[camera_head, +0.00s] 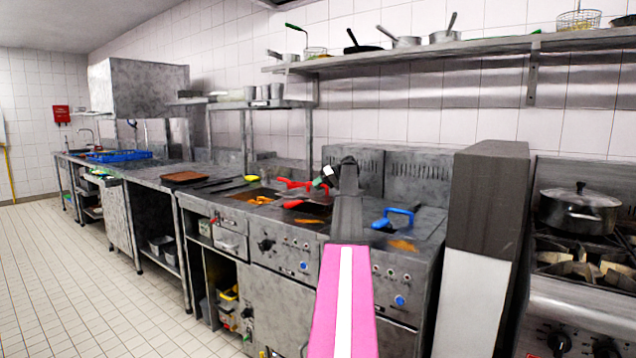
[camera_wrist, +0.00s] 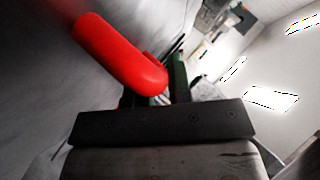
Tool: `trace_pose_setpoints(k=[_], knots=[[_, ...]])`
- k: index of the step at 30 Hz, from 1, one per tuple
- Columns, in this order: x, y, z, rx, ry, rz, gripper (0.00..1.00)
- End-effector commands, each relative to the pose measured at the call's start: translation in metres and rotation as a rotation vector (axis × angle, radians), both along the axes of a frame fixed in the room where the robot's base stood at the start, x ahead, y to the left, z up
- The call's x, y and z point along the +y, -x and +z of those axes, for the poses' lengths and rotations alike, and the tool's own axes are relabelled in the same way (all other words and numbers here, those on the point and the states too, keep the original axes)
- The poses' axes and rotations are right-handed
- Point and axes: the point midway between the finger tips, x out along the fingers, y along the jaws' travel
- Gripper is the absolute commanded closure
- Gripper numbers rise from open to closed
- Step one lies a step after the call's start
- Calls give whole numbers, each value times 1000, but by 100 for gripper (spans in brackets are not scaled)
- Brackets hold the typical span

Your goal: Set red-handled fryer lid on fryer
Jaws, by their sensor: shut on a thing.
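My gripper (camera_head: 322,178) is over the fryer counter, its tip partly hidden behind my own dark wrist. It is shut on the red lid handle (camera_wrist: 120,55), which fills the upper left of the wrist view; a green finger (camera_wrist: 180,80) shows beside it. In the head view a red handle (camera_head: 292,183) shows just left of my gripper. The lid's plate cannot be made out clearly. The fryer (camera_head: 285,245) stands below, with orange food in its openings. A second red handle (camera_head: 293,204) lies lower, by the middle opening; what it belongs to is unclear.
A blue handle (camera_head: 402,211) stands at the right fryer opening, and a yellow handle (camera_head: 250,178) at the left one. A tall dark block (camera_head: 486,200) rises right of the fryer. Beyond it a lidded pot (camera_head: 580,212) sits on a stove. A shelf (camera_head: 440,50) with pans runs above.

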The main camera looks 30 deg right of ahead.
Motion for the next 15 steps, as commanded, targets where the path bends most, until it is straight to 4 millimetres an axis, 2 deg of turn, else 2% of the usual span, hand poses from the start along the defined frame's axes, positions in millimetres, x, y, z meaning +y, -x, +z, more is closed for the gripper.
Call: trace_pose_setpoints(k=[15], knots=[[0, 0, -35, -2, 0, -1, 100]])
